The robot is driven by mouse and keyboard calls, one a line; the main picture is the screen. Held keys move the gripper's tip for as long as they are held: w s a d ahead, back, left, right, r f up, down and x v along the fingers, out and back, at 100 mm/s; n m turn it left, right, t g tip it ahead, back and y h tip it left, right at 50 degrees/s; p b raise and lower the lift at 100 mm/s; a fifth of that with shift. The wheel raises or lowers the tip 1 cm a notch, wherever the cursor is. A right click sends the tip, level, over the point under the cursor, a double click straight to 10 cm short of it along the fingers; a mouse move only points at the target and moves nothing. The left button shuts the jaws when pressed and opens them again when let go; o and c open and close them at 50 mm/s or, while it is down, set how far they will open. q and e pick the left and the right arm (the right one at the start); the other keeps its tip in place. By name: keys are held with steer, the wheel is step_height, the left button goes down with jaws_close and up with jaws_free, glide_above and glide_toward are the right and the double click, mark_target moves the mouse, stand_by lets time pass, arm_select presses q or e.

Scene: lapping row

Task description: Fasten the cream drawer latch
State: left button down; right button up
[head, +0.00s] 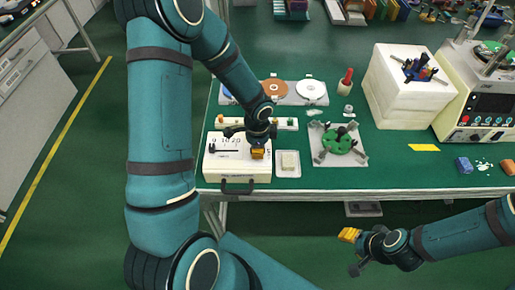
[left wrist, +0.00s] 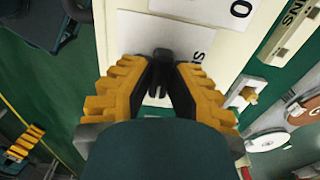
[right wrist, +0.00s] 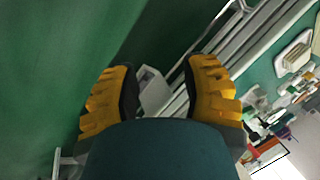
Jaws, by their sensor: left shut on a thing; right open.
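The cream drawer unit (head: 225,170) stands at the front left of the green bench, with a black handle (head: 238,190) on its front. Its top carries white printed labels and a black bar (head: 225,148). My left gripper (head: 258,153) is over the right part of this top. In the left wrist view, its orange fingers (left wrist: 160,72) are shut on a small black latch knob (left wrist: 161,56) on the cream top. The fingers hide the knob in the head view. My right gripper (head: 350,236) is open and empty in front of the bench, low at the right.
A small white dish (head: 278,170) sits right beside the drawer unit. A grey plate (head: 355,159) with a green disc is farther right. A tray of discs (head: 291,99) lies behind. A white block (head: 398,100) and a cream machine (head: 483,120) stand at the right.

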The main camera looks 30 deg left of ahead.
arm_select(q)
steer(key=n+b, duration=0.3)
steer(key=n, duration=0.1)
steer(key=shift+f, duration=0.15)
steer(key=n+b, duration=0.1)
steer(key=n, duration=0.2)
steer(key=shift+n+b, duration=0.5)
steer(key=shift+n, duration=1.3)
steer(key=n, duration=0.2)
steer(key=shift+s+n+b, duration=0.1)
steer(key=shift+n+b, duration=0.2)
steer(key=shift+b, duration=0.1)
steer(key=n, duration=0.4)
steer(key=shift+p, duration=0.3)
steer(key=shift+n, duration=0.3)
